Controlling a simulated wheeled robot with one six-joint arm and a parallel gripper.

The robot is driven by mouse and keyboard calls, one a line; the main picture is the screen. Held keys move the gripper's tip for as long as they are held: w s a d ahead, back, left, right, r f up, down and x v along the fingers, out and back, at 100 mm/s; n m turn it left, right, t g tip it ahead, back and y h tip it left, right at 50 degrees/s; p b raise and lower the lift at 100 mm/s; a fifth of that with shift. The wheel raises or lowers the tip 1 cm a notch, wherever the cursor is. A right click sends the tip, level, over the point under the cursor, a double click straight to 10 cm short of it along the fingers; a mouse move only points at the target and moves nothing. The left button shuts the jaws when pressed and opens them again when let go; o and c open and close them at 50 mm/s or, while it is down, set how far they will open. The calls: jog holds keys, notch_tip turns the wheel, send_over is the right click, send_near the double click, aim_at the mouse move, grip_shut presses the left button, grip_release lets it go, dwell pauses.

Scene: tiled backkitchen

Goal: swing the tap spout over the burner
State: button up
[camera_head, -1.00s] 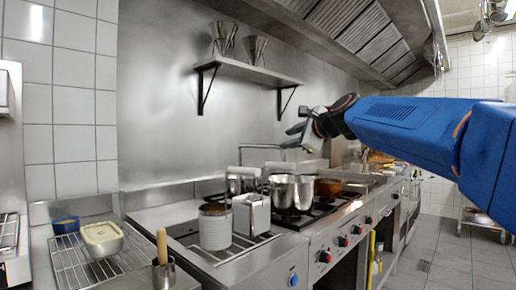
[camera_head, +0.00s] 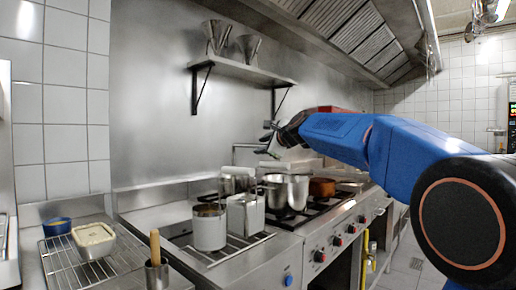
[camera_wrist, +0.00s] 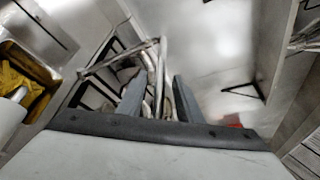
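The tap shows in the head view as a thin metal pipe (camera_head: 246,146) against the back wall, its near end bent down, partly behind pots and my gripper. In the wrist view its metal pipes (camera_wrist: 160,72) rise near the middle, with an arm reaching left. My gripper (camera_head: 268,139) is beside the tap, above the back of the stove. In the wrist view my gripper (camera_wrist: 158,82) has its two fingers apart, with pipes showing between them; I cannot tell whether they touch. The burner grates (camera_head: 313,212) are black and partly covered by pots.
A steel pot (camera_head: 288,192) and an orange-brown pot (camera_head: 322,187) stand on the stove. A white canister (camera_head: 209,229) and a square metal container (camera_head: 246,215) stand in front. A wall shelf (camera_head: 245,71) holds metal cones. A hood (camera_head: 345,35) hangs above.

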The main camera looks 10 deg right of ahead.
jog(key=shift+x, duration=1.65)
jog(key=shift+c, duration=0.4)
grip_shut()
jog(key=shift+d, duration=0.1)
